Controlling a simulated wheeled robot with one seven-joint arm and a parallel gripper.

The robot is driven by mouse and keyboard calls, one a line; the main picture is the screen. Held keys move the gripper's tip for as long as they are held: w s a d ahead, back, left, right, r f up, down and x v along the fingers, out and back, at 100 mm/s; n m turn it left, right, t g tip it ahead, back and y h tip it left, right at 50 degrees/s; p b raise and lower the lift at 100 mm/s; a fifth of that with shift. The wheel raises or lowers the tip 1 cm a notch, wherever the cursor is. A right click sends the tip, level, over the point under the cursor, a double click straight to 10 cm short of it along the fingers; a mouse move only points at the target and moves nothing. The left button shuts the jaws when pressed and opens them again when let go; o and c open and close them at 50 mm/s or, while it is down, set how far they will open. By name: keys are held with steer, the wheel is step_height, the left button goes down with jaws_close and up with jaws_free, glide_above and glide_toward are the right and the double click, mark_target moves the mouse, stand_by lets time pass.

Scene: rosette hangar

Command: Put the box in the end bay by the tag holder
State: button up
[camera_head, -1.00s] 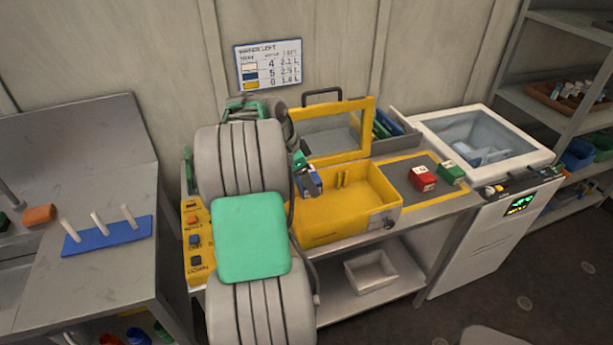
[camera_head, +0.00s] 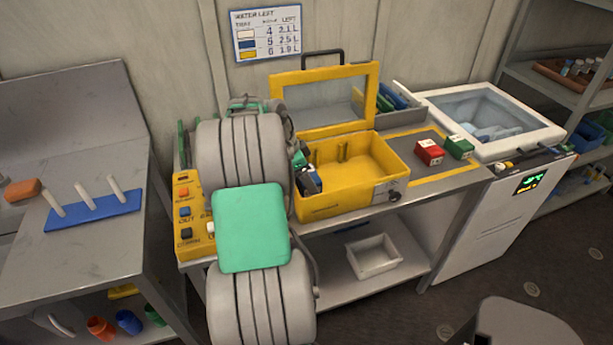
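I cannot tell which is the task's box. The yellow open-topped bin (camera_head: 338,206) stands left of them, with small upright posts inside. A pale tag (camera_head: 388,190) shows at its front right corner; I cannot tell whether this is the tag holder. My gripper (camera_head: 311,178) is at the bin's left end, mostly hidden behind my arm. Something dark blue and white shows there; whether it is held is unclear.
A yellow-framed clear panel (camera_head: 325,100) stands upright behind the bin. A button panel (camera_head: 185,213) is at the left. A blue peg board (camera_head: 93,210) lies on the left bench, and an empty white tray (camera_head: 373,257) on the lower shelf.

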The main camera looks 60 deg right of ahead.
step_height(320, 180, down, 2)
steer(key=shift+b, duration=0.5)
steer(key=o, duration=1.4)
steer(key=shift+o, duration=0.2)
steer(key=v, duration=0.8)
